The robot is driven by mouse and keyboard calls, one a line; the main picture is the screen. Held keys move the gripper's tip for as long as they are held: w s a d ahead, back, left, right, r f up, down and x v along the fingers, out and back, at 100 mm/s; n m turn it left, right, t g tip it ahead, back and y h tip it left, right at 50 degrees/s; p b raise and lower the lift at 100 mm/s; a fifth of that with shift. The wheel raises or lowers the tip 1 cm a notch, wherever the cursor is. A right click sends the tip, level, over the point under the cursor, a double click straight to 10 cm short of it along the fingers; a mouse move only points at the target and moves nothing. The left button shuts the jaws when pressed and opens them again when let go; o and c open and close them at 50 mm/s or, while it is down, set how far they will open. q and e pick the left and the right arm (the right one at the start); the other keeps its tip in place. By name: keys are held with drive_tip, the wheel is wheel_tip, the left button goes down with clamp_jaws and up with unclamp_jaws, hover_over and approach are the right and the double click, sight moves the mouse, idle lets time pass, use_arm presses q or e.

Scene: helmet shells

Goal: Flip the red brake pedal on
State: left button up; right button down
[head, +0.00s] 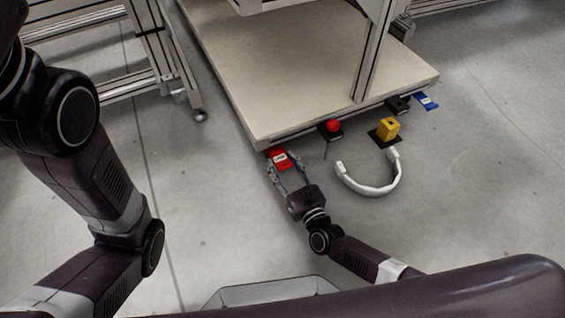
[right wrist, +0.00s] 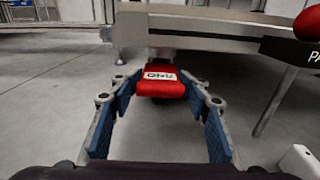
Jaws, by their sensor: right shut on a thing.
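The red brake pedal (head: 279,158) is a small red block with a white label, at the front corner of the beige platform. In the right wrist view the red pedal (right wrist: 161,85) is straight ahead, between the far ends of the blue-padded fingers. My right gripper (head: 285,161) is shut on the pedal, one finger on each side; it also shows in the right wrist view (right wrist: 163,92). Part of the label is legible only upside down. My left arm stands at the left of the head view; its gripper is out of view.
A red knob (head: 333,126) on a dark stand, a yellow block (head: 388,127) and a blue pedal (head: 426,101) line the edge of the platform (head: 300,85) to the right. A white curved bar (head: 370,189) is beside my right arm.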

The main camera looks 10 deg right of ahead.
idle(0.6)
drive_tip(key=c, duration=1)
unclamp_jaws()
drive_tip(key=shift+c, duration=0.2)
drive_tip(key=shift+s, duration=0.1)
drive_tip(key=v, duration=0.7)
drive_tip(key=shift+s+d, duration=0.1)
